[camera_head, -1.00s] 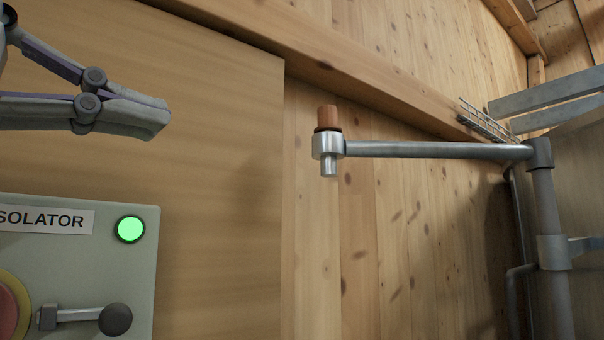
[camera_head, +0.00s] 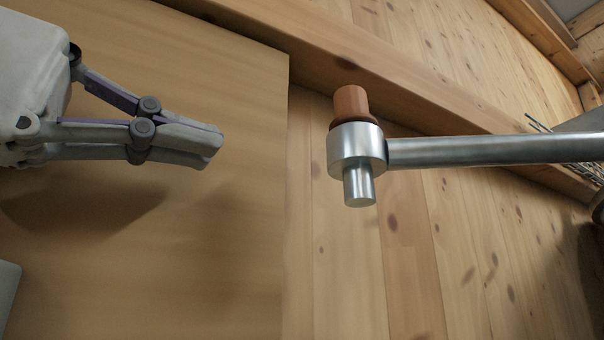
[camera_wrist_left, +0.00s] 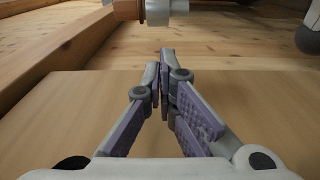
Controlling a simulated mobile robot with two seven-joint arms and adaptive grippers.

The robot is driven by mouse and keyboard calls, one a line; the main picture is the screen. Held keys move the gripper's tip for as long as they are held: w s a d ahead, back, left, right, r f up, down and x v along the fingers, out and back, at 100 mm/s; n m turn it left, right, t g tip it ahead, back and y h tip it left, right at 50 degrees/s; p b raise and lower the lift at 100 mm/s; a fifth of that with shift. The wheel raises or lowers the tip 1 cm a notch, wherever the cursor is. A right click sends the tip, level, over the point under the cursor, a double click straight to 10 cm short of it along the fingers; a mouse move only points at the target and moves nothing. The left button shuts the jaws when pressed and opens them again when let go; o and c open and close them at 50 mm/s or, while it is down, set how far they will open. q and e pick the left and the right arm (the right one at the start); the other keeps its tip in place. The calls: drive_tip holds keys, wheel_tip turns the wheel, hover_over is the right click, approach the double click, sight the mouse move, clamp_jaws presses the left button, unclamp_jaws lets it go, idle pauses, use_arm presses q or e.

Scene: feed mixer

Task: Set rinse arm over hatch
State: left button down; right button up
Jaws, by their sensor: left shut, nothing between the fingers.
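The rinse arm (camera_head: 480,151) is a grey metal tube coming in from the right in the head view. Its end carries a shiny metal collar (camera_head: 357,148) with a short nozzle (camera_head: 359,187) pointing down and a brown knob (camera_head: 351,103) on top. My left gripper (camera_head: 216,146) is shut and empty, to the left of the knob and collar and clearly apart from them. In the left wrist view its closed fingers (camera_wrist_left: 165,55) point toward the collar (camera_wrist_left: 167,10) and brown knob (camera_wrist_left: 127,9) at the top edge. The hatch does not show. My right gripper is out of view.
A plain wooden panel (camera_head: 245,240) lies behind my left gripper, with knotty plank wall (camera_head: 400,270) to its right. A wooden beam (camera_head: 300,50) runs diagonally above. A wire mesh piece (camera_head: 585,170) shows at the right edge.

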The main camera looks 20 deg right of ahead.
use_arm(q)
drive_tip(key=w+d, duration=0.1)
drive_tip(key=d, duration=0.9)
drive_tip(key=shift+w, duration=0.3)
